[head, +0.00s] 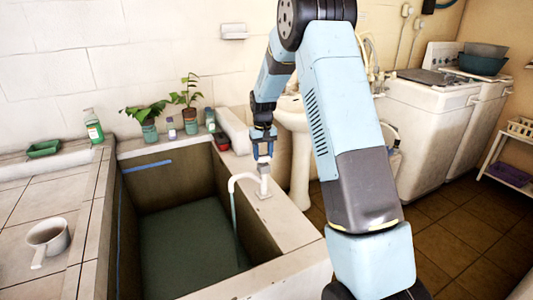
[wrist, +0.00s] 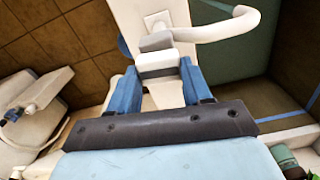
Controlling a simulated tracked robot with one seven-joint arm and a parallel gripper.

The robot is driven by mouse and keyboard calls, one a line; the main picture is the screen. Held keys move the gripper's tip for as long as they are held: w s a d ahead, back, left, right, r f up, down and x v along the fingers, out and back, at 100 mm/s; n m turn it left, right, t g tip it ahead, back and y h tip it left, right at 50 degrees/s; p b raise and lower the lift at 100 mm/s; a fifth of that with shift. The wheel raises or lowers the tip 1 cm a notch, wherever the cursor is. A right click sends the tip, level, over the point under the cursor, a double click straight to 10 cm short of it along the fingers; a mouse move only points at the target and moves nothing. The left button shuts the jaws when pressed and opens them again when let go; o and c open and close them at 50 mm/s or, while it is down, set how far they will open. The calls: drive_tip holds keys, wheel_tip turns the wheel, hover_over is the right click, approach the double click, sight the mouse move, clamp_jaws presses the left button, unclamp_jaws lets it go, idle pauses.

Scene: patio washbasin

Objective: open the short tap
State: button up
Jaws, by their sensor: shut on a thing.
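The short tap (head: 264,186) stands on the right rim of the sunken basin, its white curved spout reaching left over the basin. In the wrist view its spout (wrist: 225,30) bends to the right. My gripper (head: 263,148) comes down from above onto the top of the tap. In the wrist view the blue fingers of my gripper (wrist: 160,78) are shut on the tap's pale handle (wrist: 157,62), one on each side. A thin pale line runs down below the spout in the head view; I cannot tell surely whether it is water.
The basin (head: 283,225) holds greenish water. Potted plants (head: 186,95) and small bottles stand along its back rim. A green bottle (head: 93,126) and a white dipper (head: 48,238) are on the left counter. A washing machine (head: 430,115) stands at right; the tiled floor before it is clear.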

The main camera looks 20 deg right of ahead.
sight(263, 155)
drive_tip(key=shift+s+a+n, duration=0.1)
drive_tip(key=shift+a+n, duration=0.05)
drive_tip(key=shift+n, duration=0.55)
drive_tip(key=shift+f, duration=0.1)
drive_tip(key=o, duration=1.1)
drive_tip(key=shift+c, duration=0.2)
drive_tip(key=shift+r, duration=0.2)
wheel_tip(263, 155, up, 13)
drive_tip(key=shift+r, duration=0.2)
